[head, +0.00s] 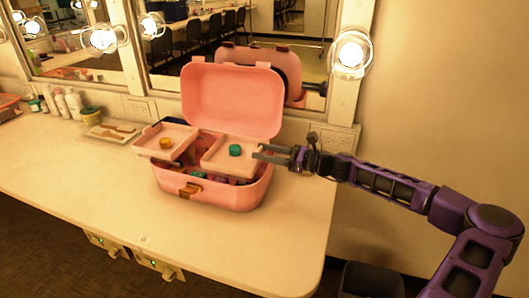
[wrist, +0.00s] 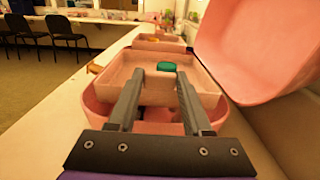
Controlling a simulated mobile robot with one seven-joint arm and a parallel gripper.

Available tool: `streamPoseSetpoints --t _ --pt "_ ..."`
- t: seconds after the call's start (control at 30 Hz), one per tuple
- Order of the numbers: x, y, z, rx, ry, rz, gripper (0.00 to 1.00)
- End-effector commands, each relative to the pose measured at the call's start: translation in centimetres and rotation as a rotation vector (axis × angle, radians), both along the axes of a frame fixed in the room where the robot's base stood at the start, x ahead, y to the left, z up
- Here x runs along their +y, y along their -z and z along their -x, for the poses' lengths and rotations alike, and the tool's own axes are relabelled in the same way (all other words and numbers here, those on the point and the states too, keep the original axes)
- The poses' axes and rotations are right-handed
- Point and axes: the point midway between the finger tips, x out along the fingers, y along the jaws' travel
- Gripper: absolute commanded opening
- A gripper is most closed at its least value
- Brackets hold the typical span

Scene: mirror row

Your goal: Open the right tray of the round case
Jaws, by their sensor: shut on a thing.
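The round pink case (head: 220,193) stands on the counter with its lid (head: 232,100) up. Its right tray (head: 216,160) is raised above the case body and holds a teal jar (head: 235,150). The left tray (head: 182,139) is also raised, out to the left, with an orange jar (head: 166,143) in it. My gripper (head: 258,151) reaches in from the right and is shut on the right tray at its right end. In the wrist view the fingers (wrist: 160,75) lie either side of the tray's near wall (wrist: 155,94); the exact contact is hard to see.
The lid (wrist: 262,45) rises close on the right in the wrist view. A mirror (head: 203,45) with lit bulbs stands behind the case. Bottles (head: 73,103) and a small tray (head: 113,131) are at the back left. The counter (head: 80,180) in front is clear.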

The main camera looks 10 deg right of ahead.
Motion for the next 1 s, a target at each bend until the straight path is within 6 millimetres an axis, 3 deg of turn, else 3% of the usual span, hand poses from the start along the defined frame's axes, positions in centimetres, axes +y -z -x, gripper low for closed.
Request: streamPoseSetpoints --t 0.27,0.6,0.97,1.0 --pt "-0.9 -0.2 0.4 0.001 0.001 0.003 0.0" --pt "-7.0 -0.1 3.9 0.003 0.001 0.004 0.0" --pt "-7.7 0.1 4.4 0.002 0.0 0.0 0.0" --pt "-7.7 0.1 4.3 0.002 0.0 0.0 0.52"
